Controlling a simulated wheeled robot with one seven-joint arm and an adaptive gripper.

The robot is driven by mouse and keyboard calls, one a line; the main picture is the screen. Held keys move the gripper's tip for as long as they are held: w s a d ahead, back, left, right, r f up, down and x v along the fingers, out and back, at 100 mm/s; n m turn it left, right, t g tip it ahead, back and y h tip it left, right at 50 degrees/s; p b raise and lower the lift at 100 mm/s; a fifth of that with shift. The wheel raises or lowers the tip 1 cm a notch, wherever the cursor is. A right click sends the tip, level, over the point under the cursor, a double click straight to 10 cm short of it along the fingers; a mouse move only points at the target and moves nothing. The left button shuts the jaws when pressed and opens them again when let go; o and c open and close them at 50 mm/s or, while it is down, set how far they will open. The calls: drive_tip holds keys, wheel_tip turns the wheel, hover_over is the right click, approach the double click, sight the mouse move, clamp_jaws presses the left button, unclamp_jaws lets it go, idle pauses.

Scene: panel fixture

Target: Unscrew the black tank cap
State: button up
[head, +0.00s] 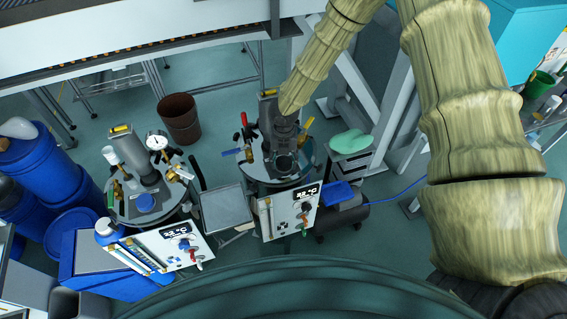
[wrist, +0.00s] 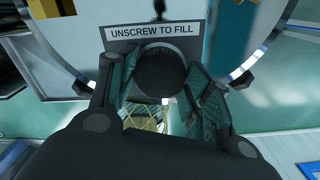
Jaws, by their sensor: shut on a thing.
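The black tank cap (wrist: 160,74) shows in the wrist view as a round dark knob, just below a label plate (wrist: 152,31) that reads "UNSCREW TO FILL". My gripper (wrist: 161,84) has one finger on each side of the cap and is shut on it. The dark gripper body hides the lower part of the view. In the head view my gripper (head: 285,142) is over the right-hand round tank top (head: 254,172). I cannot make out the cap clearly there.
Gauges, a red-handled valve (head: 244,119) and a blue lever (head: 231,152) crowd the tank top. A control panel (head: 290,211) reading 22 °C stands in front. A similar tank (head: 145,204) is at left, with a grey tray (head: 227,208) between. A brown bin (head: 180,118) stands behind.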

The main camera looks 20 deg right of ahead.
drive_tip(key=shift+f, duration=0.1)
drive_tip(key=shift+s+n, duration=0.1)
drive_tip(key=shift+n, duration=1.6)
drive_tip(key=o, duration=0.9)
drive_tip(key=shift+o, duration=0.2)
